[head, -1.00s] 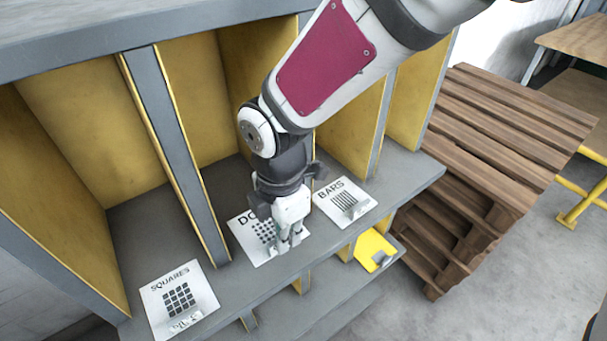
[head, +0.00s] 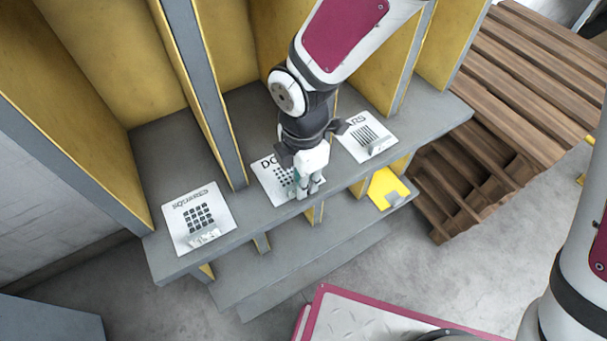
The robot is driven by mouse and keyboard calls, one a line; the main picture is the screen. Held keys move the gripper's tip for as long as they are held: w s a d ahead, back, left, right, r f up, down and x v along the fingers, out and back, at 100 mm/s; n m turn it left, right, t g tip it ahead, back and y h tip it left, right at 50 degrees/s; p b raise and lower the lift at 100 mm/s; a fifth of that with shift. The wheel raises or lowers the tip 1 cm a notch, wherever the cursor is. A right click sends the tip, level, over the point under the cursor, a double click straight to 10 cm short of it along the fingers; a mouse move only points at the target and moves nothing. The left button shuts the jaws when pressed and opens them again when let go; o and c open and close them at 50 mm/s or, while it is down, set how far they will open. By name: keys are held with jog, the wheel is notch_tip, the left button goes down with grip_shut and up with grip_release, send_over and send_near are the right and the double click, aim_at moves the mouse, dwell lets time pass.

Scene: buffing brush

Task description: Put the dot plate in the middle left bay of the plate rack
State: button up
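The dot plate (head: 269,182), white with black dots and partly covered lettering, lies on a grey ledge between the squares plate (head: 180,213) and the bars plate (head: 375,139). My gripper (head: 310,188) points down at the dot plate's front right part, its two fingertips close together with a small gap. It hides that part of the plate, and I cannot see whether a tab is between the fingers. The ledge belongs to a grey unit with tall yellow-walled bays (head: 95,55) behind the plates. I cannot tell which bay is the middle left one.
Grey dividers (head: 205,90) stand between the bays. A yellow plate (head: 386,188) with a tab lies lower, at the right. Wooden pallets (head: 510,90) are stacked close to the unit's right side. Open concrete floor (head: 440,270) lies in front.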

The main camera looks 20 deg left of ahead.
jog(key=shift+r, duration=0.1)
notch_tip(320, 180, up, 12)
dwell(0.7)
jog(key=shift+r, duration=0.1)
jog(key=w+d+r+m+t, duration=0.25)
jog(key=d+r+m, duration=0.4)
jog(key=d, duration=0.35)
jog(key=s+d+r+m+t, duration=0.1)
jog(key=s+d+r+m, duration=0.1)
jog(key=d+m, duration=0.5)
jog(key=s+d+r+m+t, duration=0.1)
jog(key=s+d+r+m, duration=0.1)
jog(key=d+m, duration=0.4)
jog(key=s+d+r+m+t, duration=0.1)
jog(key=s+d+r+m, duration=0.1)
jog(key=d+m, duration=0.5)
jog(key=shift+s+d+r+m, duration=0.35)
jog(key=shift+s+r+m, duration=0.05)
jog(key=shift+s+m, duration=0.4)
jog(key=shift+a, duration=0.1)
